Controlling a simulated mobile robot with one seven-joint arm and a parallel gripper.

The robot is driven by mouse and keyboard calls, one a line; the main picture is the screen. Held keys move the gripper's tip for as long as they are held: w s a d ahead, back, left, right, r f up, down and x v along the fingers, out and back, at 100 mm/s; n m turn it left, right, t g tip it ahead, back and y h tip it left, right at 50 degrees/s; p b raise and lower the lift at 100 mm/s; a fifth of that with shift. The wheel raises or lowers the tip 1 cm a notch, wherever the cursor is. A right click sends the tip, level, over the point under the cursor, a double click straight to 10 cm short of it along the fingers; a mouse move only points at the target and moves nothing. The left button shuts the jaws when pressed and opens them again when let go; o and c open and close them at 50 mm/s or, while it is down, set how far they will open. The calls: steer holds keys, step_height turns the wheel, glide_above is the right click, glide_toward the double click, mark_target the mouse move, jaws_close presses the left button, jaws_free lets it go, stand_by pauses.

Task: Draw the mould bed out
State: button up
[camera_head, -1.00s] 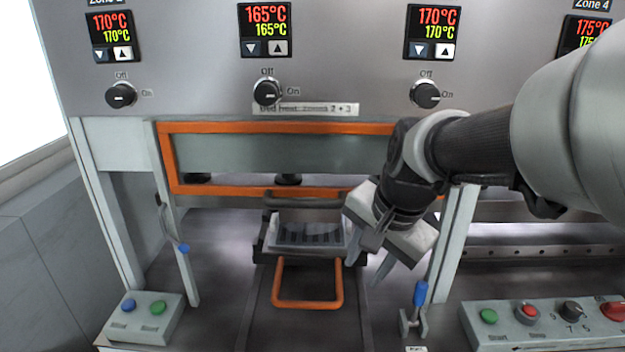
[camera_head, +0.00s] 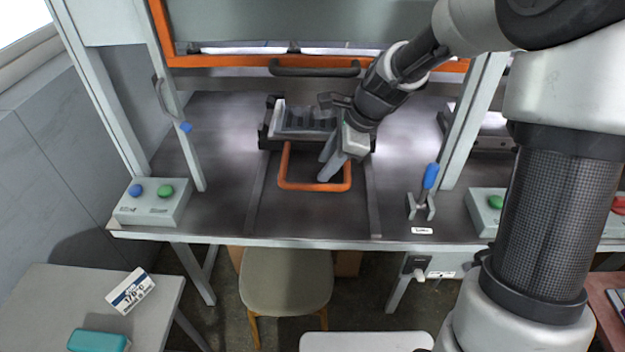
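The mould bed (camera_head: 303,118) is a grey, ridged block in a dark holder. It sits on the press table between two dark rails, below the raised orange-framed guard. Its orange loop handle (camera_head: 284,170) lies towards the table's front edge. My gripper (camera_head: 325,166) is over the right part of this loop, pointing down and left. Its two grey fingers show a gap between them, so it looks open. I cannot tell whether the fingers touch the handle. The gripper body hides the loop's upper right part.
The guard's orange frame (camera_head: 222,61) with its black handle (camera_head: 314,68) is above the bed. A blue-handled clamp (camera_head: 430,178) stands to the right, a two-button box (camera_head: 153,201) to the left. The table in front of the handle is clear. A stool (camera_head: 285,280) stands below.

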mark_target(310, 184)
steer(key=x, duration=0.8)
steer(key=shift+a+f+b, duration=0.1)
steer(key=shift+b, duration=0.3)
jaws_close()
